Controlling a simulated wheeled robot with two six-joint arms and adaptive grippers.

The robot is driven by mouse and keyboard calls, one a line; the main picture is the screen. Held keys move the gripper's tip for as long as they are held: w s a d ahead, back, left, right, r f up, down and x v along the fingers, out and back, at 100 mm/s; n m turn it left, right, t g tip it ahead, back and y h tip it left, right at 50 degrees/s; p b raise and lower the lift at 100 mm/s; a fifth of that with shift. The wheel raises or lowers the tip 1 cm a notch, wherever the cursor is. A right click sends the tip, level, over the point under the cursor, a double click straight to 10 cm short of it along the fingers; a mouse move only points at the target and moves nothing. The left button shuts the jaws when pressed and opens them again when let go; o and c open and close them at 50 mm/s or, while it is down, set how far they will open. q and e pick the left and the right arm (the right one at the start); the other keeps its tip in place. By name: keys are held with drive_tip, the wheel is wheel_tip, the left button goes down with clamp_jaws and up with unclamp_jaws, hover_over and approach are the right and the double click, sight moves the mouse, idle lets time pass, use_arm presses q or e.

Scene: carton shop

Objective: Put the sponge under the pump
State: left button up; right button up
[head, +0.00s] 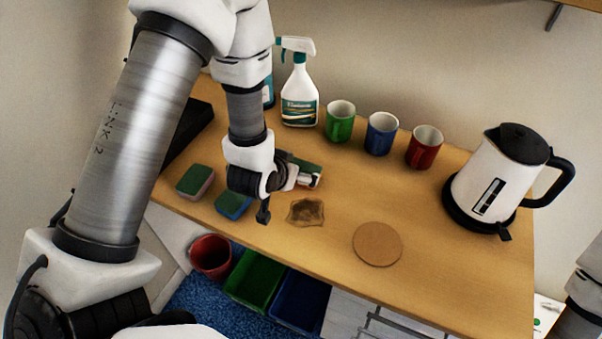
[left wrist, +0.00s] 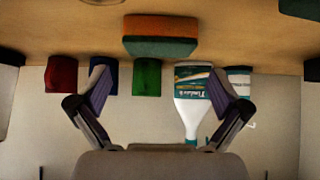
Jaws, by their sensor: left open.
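A sponge with a green top (head: 308,166) lies on the table, partly hidden behind my left gripper. In the left wrist view this sponge (left wrist: 160,38) shows orange and green, ahead of the jaws. My left gripper (left wrist: 158,95) is open and empty, its two fingers apart with the sponge beyond their tips. A green-and-pink sponge (head: 195,181) and a blue-sided sponge with a green top (head: 234,205) lie left of the gripper. A bottle with a teal label (head: 268,92) is mostly hidden by my left arm; whether it has a pump cannot be told. My right gripper is out of view.
A spray bottle (head: 299,95), green mug (head: 340,122), blue mug (head: 381,134) and red mug (head: 424,148) stand along the back. A kettle (head: 497,180) stands right. A brown stain (head: 306,212) and a round cork mat (head: 377,244) lie in front. Bins (head: 255,280) stand below the edge.

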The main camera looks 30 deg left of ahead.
sight(302, 169)
use_arm(q)
drive_tip(key=p+x, duration=0.2)
drive_tip(key=x, duration=0.4)
drive_tip(key=shift+w+f+p, duration=0.1)
drive_tip(key=shift+w+p, duration=0.15)
drive_tip(key=shift+p, duration=0.05)
drive_tip(key=shift+w+a+f, duration=0.1)
drive_tip(key=shift+w+f, duration=0.15)
drive_tip(key=shift+f, duration=0.1)
drive_tip(key=shift+r, duration=0.1)
drive_tip(key=c, duration=0.4)
